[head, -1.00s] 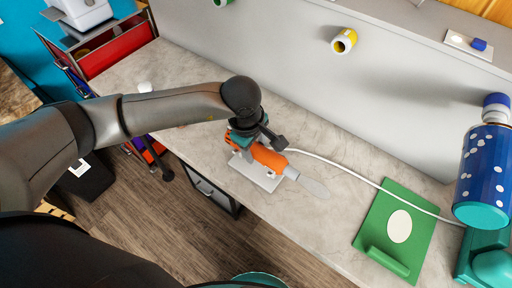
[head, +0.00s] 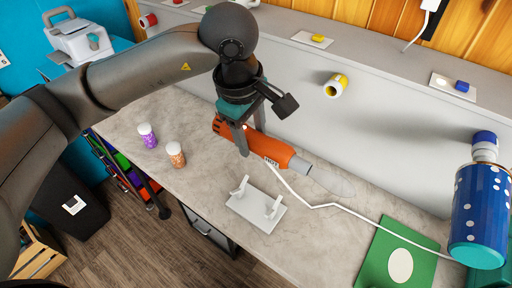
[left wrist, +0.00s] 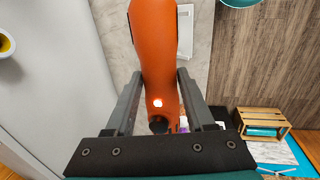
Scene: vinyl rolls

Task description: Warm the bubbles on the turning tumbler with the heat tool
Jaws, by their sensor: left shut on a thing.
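The orange heat tool (head: 280,152) with its grey nozzle is in my left gripper (head: 251,140), raised above its white stand (head: 256,211). Its nozzle points right, toward the tumbler's side. In the left wrist view the tool's orange body (left wrist: 155,45) lies between my two fingers (left wrist: 157,80), and a small light glows on it. The blue tumbler (head: 482,212) with pale dots and a teal end is at the far right, well apart from the nozzle. It is on a teal turner (head: 488,274), partly cut off by the frame. My right gripper is out of view.
A white cord runs from the tool across the counter (head: 330,255), over the green mat (head: 378,252). Two small jars, purple (head: 148,137) and orange (head: 176,156), stand left. A yellow roll (head: 336,86) is on the grey back panel. Counter around the stand is clear.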

